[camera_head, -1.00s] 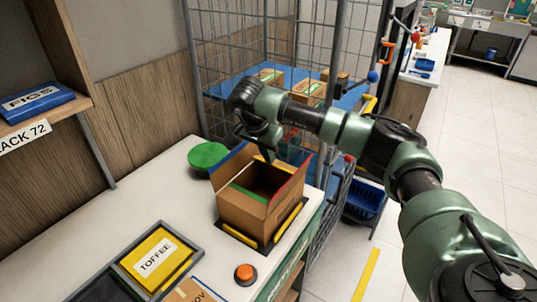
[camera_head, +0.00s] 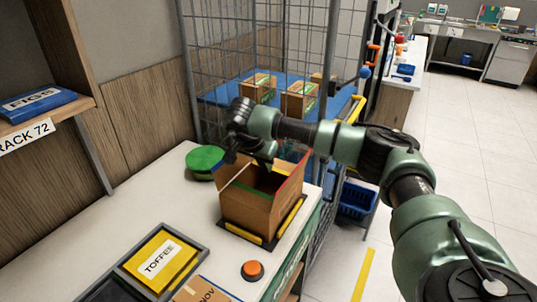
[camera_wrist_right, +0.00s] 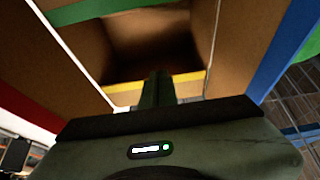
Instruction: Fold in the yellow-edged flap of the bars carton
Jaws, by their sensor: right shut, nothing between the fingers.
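The open bars carton (camera_head: 258,212) stands upright on the white counter, on a dark pad with yellow marks. In the right wrist view I look into its opening (camera_wrist_right: 150,45). The yellow-edged flap shows there as a yellow strip (camera_wrist_right: 188,78) across the near side of the opening; its angle is unclear. My right gripper (camera_head: 268,161) points down at the carton's far side in the head view. Its shut, empty fingers (camera_wrist_right: 158,88) overlap the yellow strip in the wrist view; I cannot tell whether they touch it. My left gripper is not in view.
Green-edged (camera_wrist_right: 95,12), blue-edged (camera_wrist_right: 285,50) and red-edged (camera_wrist_right: 25,120) flaps surround the opening. A green disc (camera_head: 204,160) lies behind the carton. An orange button (camera_head: 252,270) and a TOFFEE tray (camera_head: 160,262) are in front. A wire cage (camera_head: 270,50) stands behind.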

